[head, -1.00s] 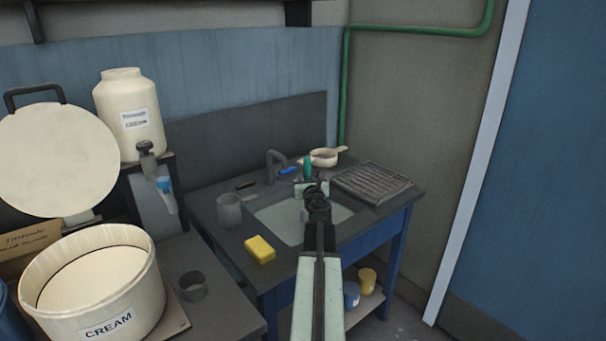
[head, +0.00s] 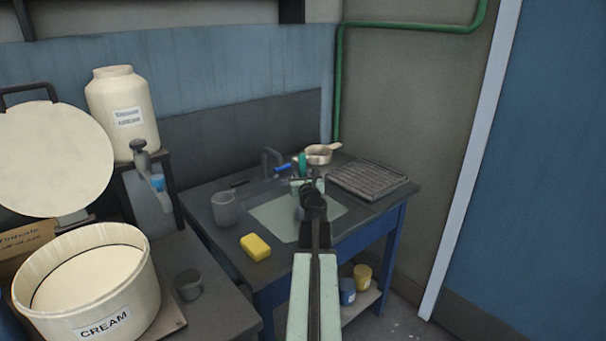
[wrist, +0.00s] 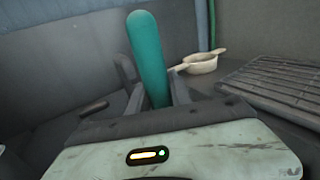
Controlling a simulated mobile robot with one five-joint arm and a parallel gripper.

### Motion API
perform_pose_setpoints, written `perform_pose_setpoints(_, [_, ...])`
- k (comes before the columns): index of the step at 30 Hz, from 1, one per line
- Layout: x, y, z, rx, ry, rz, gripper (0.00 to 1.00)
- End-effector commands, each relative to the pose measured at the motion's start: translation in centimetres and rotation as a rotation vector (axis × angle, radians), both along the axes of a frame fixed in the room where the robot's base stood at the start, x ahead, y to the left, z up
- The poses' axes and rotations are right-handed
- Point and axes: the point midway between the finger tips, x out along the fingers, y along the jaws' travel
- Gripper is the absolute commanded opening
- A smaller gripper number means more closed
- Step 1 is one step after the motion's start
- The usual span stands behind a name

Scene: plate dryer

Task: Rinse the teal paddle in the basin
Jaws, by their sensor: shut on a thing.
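My gripper (wrist: 156,98) is shut on the teal paddle. The teal paddle (wrist: 147,52) stands up between the fingers in the wrist view, tilted slightly; its lower end is hidden by my gripper. In the head view the teal paddle (head: 302,163) shows as a small teal tip just beyond my gripper (head: 303,180).
A grey faucet (head: 268,160) stands behind the basin. A cream pan (head: 319,154) and a ribbed drying rack (head: 368,180) lie to the right. A yellow sponge (head: 255,247) and a grey cup (head: 224,208) are on the left. A large cream tub (head: 85,290) stands nearer left.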

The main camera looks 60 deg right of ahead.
Motion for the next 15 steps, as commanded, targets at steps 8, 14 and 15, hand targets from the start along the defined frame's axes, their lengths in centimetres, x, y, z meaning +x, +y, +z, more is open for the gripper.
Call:
perform_pose_setpoints(8, [0.0,0.0,2.0,0.000,0.000,0.000,0.00])
perform_pose_setpoints(14, [-0.1,0.0,4.2,0.000,0.000,-0.001,0.00])
perform_pose_setpoints(15, [-0.1,0.0,4.6,0.000,0.000,-0.001,0.00])
